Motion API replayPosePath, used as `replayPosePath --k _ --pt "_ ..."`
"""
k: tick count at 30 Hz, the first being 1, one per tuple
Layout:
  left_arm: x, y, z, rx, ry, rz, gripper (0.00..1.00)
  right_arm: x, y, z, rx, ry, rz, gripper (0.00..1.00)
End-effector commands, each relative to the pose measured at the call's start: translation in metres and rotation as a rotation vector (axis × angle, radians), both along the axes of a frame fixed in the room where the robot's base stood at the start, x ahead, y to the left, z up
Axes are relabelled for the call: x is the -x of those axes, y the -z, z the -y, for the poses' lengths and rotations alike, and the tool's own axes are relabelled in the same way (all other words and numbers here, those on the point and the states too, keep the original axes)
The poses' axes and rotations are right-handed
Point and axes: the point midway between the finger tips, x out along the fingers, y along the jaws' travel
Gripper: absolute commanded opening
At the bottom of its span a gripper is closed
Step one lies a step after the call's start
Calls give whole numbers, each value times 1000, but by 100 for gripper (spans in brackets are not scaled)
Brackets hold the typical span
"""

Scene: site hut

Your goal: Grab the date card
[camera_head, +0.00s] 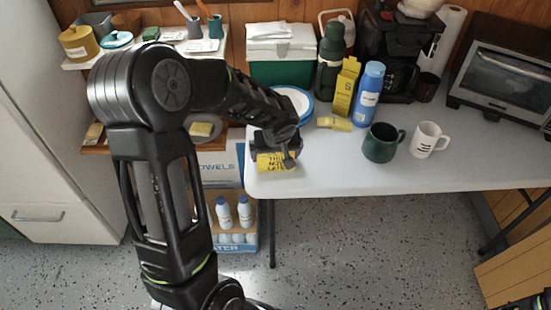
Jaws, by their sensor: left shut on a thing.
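My left arm reaches in from the left to the left front corner of the white table. My left gripper (284,153) points down there and is shut on a yellow card with dark printing, which I take to be the date card (270,162). The gripper hides part of the card, and only some of its lettering shows. The card is at the table's front left edge; I cannot tell whether it touches the tabletop.
On the white table (330,175) stand a green mug (381,146), a white mug (428,141), a blue bottle (368,95), a yellow box (345,88), a green flask (329,65), a coffee maker (395,45) and a toaster oven (505,70). The front middle is clear.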

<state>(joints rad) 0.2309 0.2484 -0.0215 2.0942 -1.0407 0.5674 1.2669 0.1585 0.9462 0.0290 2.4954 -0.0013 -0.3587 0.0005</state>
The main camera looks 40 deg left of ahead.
Motion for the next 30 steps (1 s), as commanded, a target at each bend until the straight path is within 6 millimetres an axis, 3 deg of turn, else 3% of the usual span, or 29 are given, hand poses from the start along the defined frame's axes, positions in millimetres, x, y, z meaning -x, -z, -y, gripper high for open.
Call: replayPosePath --k 8,22,30 --pt "-1 -13 -1 -1 -2 3 56 0 -2 0 0 0 0 36" --pt "-1 -93 0 -1 0 3 56 0 -5 0 0 0 0 36" --pt "0 -100 0 0 0 0 56 0 -5 0 0 0 0 36"
